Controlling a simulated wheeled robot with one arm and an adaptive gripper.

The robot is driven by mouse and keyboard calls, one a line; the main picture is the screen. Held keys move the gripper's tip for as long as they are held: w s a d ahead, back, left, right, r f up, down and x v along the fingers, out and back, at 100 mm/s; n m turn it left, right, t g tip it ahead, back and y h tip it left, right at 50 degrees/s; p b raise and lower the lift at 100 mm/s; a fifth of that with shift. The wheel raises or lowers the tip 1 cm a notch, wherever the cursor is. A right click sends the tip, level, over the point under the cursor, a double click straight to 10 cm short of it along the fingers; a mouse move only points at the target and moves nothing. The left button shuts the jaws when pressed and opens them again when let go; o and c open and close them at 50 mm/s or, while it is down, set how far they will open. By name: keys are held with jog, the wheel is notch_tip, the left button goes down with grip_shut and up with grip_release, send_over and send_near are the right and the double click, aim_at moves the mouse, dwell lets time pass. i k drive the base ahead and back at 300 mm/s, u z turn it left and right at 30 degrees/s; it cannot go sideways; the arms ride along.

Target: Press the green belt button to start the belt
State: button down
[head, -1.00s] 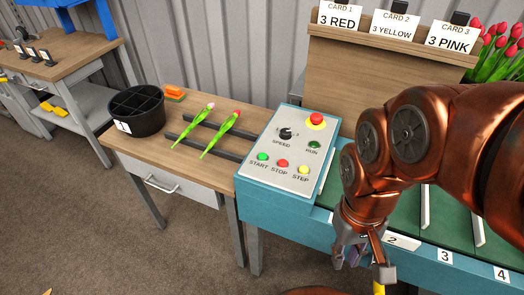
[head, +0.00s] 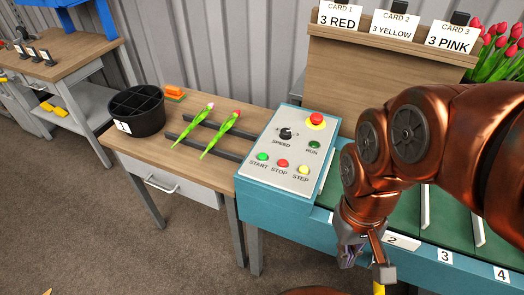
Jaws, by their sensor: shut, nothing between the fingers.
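The green START button (head: 262,157) sits at the left of the front row on the light control panel (head: 270,178). The red STOP button (head: 282,163) and the yellow STEP button (head: 303,170) are beside it. The RUN lamp (head: 314,145) is dark green. My gripper (head: 366,260) is shut and empty. It points down in front of the teal belt frame, to the right of and nearer than the panel, apart from the buttons. My arm covers part of the green belt (head: 405,212).
A red emergency knob (head: 316,119) and a black speed dial (head: 286,134) rise from the panel. Two tulips (head: 221,135) lie across dark rails on the wooden table (head: 150,150), near a black divided bucket (head: 137,110). A wooden card board (head: 350,65) stands behind the belt.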

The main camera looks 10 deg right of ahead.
aim_at(262, 156)
jog(key=u, duration=2.5)
jog(key=i, duration=1.95)
jog(key=z, duration=3.35)
